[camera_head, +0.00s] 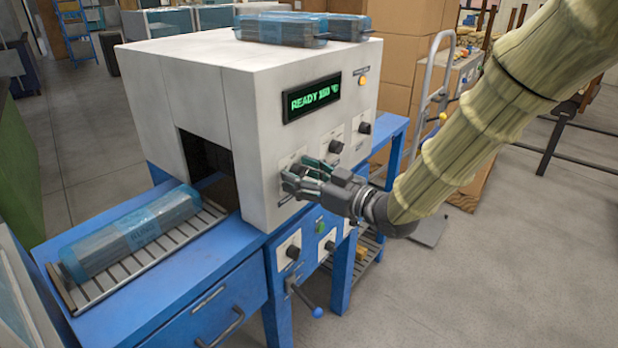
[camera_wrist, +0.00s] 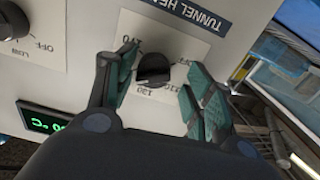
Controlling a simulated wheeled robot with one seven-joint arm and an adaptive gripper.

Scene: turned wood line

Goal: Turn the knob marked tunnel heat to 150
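The tunnel heat knob (camera_wrist: 153,68) is a dark round knob on a white dial plate (camera_wrist: 180,45), under a blue label (camera_wrist: 188,12) reading "TUNNEL HE…". Marks 170 and 130 are legible; others are partly covered, and the knob's exact setting is unclear. My gripper (camera_wrist: 165,85) is open, its green-padded fingers on either side of the knob with visible gaps. In the head view my gripper (camera_head: 308,180) is at the front panel of the white machine (camera_head: 262,165) and hides the knob. The green display (camera_head: 312,97) reads "READY" and a blurred temperature.
Other knobs (camera_head: 336,147) (camera_head: 364,128) and an orange button (camera_head: 362,81) sit right of my gripper. Below are a lower knob (camera_head: 293,252) and a lever with a blue ball (camera_head: 317,312). Wrapped packs lie on the conveyor (camera_head: 100,285) and machine top. Open floor lies to the right.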

